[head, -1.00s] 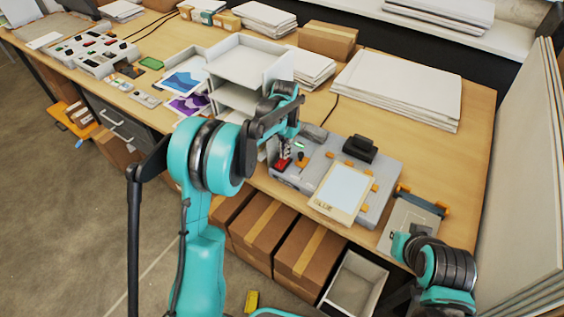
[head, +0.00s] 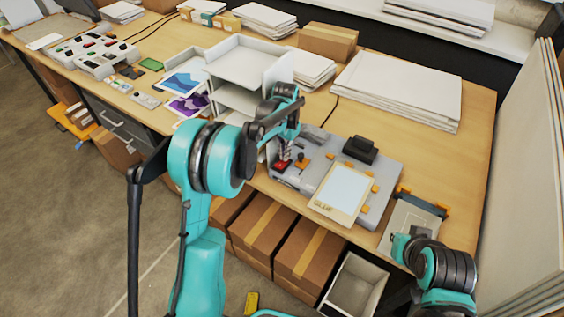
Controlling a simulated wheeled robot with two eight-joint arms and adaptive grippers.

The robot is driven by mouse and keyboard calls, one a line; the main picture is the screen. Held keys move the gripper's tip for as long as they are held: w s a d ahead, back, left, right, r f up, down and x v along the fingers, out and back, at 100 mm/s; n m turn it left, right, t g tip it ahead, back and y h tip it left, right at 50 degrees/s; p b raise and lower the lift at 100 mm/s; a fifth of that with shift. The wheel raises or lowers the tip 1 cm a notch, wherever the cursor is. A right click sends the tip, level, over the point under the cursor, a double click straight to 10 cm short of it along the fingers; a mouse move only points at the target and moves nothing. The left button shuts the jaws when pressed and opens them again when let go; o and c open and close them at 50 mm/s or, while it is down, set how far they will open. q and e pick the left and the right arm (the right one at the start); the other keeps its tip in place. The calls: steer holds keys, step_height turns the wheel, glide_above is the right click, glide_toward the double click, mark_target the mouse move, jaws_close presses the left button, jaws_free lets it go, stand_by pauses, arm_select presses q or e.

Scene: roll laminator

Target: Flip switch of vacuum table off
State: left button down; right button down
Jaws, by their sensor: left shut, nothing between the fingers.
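The vacuum table (head: 318,172) is a grey box unit at the front edge of the bench, with orange tabs around a pale panel. A red switch (head: 281,165) sits at its left front corner, beside a small orange knob (head: 301,161). My left gripper (head: 285,154) is shut and empty, with its fingertips just above or at the red switch; I cannot tell whether they touch. The gripper and wrist partly cover that corner. The switch's exact position is too small to read. My right arm shows at the lower right, but its gripper is not visible.
A white tray rack (head: 240,65) stands close to my left arm. A pale sheet marked GLUE (head: 341,190) lies on the unit. A black-and-grey tool (head: 413,218) lies to its right. White sheets (head: 398,88) are stacked behind. Cardboard boxes (head: 262,228) sit below.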

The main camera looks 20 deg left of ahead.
arm_select(q)
steer(key=shift+r+p, duration=1.85)
steer(key=shift+r, duration=1.4)
steer(key=shift+s, duration=0.1)
steer(key=s+r+n+t+b, duration=0.1)
steer(key=s+r+t+b, duration=0.15)
steer(key=s, duration=0.55)
steer(key=s+r+n+t+b, duration=0.1)
steer(key=s+r+b, duration=0.2)
steer(key=s, duration=0.4)
steer(key=s+a+f+n+t+b, duration=0.1)
steer(key=s+f+t+b, duration=0.2)
steer(key=s, duration=0.9)
steer(key=shift+s+f+n+t+b, duration=0.35)
steer(key=shift+f+b, duration=0.4)
steer(key=shift+f, duration=1.15)
